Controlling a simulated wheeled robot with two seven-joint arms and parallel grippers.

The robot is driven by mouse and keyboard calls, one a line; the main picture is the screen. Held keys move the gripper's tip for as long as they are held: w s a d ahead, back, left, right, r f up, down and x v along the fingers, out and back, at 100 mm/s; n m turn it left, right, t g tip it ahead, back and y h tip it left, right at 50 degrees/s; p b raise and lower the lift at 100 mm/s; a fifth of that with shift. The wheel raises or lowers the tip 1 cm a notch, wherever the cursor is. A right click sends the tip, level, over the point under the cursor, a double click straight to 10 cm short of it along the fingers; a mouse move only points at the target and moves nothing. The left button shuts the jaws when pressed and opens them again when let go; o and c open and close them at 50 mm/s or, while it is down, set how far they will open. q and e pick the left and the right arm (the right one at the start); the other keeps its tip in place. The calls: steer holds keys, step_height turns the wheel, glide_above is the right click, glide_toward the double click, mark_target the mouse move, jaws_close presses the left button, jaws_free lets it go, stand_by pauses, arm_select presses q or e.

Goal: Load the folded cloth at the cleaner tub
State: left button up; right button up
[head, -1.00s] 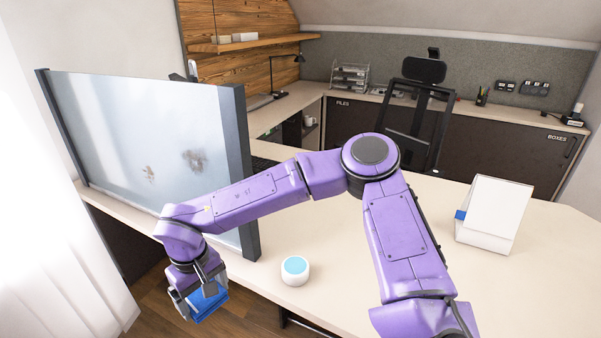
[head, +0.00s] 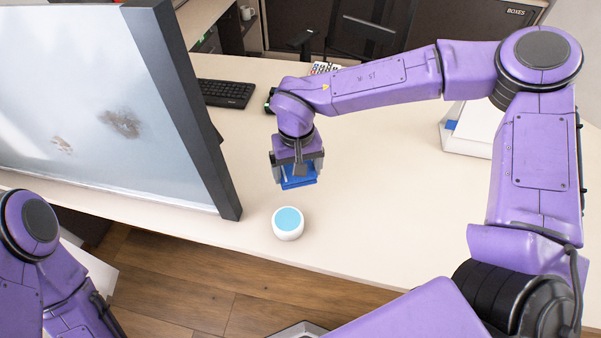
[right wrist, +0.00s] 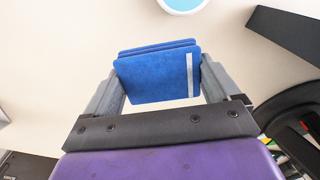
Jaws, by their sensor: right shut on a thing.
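The folded cloth (head: 299,181) is blue, and it is held in my right gripper (head: 298,172) above the desk, just behind the cleaner tub. In the right wrist view the cloth (right wrist: 158,75) sits between both fingers and shows a pale stripe near one edge. The cleaner tub (head: 288,224) is a small round white pot with a light blue top, standing near the desk's front edge. Part of it also shows at the top of the right wrist view (right wrist: 183,4). My left arm is at the lower left, but its gripper is out of view.
A framed glass panel (head: 105,115) with brown smudges stands on the desk at the left. A keyboard (head: 227,93) lies behind it. A white box-like holder (head: 468,130) with a blue item stands at the right, partly behind my arm. Desk (head: 370,220) around the tub is clear.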

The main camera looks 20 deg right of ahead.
mark_target(288, 220)
arm_select(q)
step_height(288, 220, up, 6)
steer(key=f+p, duration=0.1)
steer(key=p, duration=0.3)
arm_select(e)
steer(key=s+a+r+m, duration=0.3)
steer(key=s+a+m, duration=0.1)
steer(key=s+a, duration=0.25)
steer(key=f+b, duration=0.4)
steer(key=b, duration=0.1)
steer(key=d+f+b, duration=0.1)
steer(key=f+b, duration=0.2)
steer(key=shift+s, duration=0.3)
arm_select(q)
step_height(288, 220, down, 7)
steer(key=shift+s+a+f, duration=0.15)
steer(key=shift+s+f, duration=0.05)
steer(key=shift+s, duration=0.05)
arm_select(e)
steer(key=shift+r, duration=0.15)
steer(key=shift+f, duration=0.5)
arm_select(q)
steer(key=shift+r+p, duration=0.5)
steer(key=shift+r, duration=0.1)
arm_select(e)
steer(key=shift+s+f, duration=0.1)
stand_by(0.8)
